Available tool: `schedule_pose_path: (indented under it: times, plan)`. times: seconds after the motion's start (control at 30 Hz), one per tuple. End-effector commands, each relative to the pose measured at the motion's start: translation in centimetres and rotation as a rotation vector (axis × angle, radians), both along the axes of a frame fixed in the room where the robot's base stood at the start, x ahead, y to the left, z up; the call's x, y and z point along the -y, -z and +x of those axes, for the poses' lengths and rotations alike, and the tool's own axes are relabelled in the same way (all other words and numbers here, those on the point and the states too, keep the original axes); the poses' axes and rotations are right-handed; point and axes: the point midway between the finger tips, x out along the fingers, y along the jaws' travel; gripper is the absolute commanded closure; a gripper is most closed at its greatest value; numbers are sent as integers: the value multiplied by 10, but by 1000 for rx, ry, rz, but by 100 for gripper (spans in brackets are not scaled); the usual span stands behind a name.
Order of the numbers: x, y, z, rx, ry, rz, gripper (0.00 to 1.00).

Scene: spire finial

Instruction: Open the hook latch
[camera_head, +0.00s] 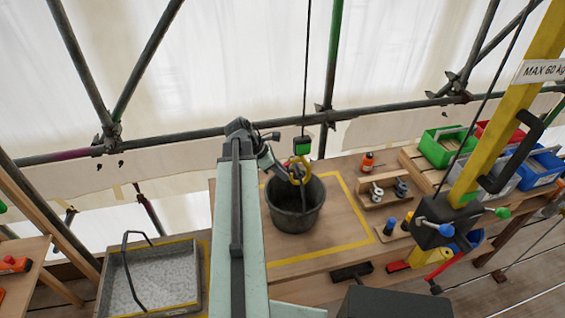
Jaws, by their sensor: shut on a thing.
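A yellow hook (300,169) hangs from a dark rope, below a small green-and-dark block (303,146). It is over a black bucket (296,222) on the wooden bench. My gripper (290,172) is at the hook, at the end of my pale arm, and is shut on it. The latch on the hook is too small to make out. I cannot tell whether it is open or closed, or whether the hook touches the bucket's handle.
The bench (345,225) has a yellow outlined area around the bucket. A grey tray (150,280) with a dark handle is at lower left. A yellow post (500,120), coloured bins (445,146) and an orange bottle (367,161) are to the right. Scaffold tubes (330,80) stand behind.

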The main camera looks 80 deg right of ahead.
Motion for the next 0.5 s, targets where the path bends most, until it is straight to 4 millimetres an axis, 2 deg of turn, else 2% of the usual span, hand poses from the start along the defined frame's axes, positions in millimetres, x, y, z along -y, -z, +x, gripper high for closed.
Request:
schedule_pose_path:
  times: [0.03, 0.5]
  plan:
    - [0, -12, -2, 38, 6, 19, 100]
    - [3, -23, -6, 416, 5, 194, 100]
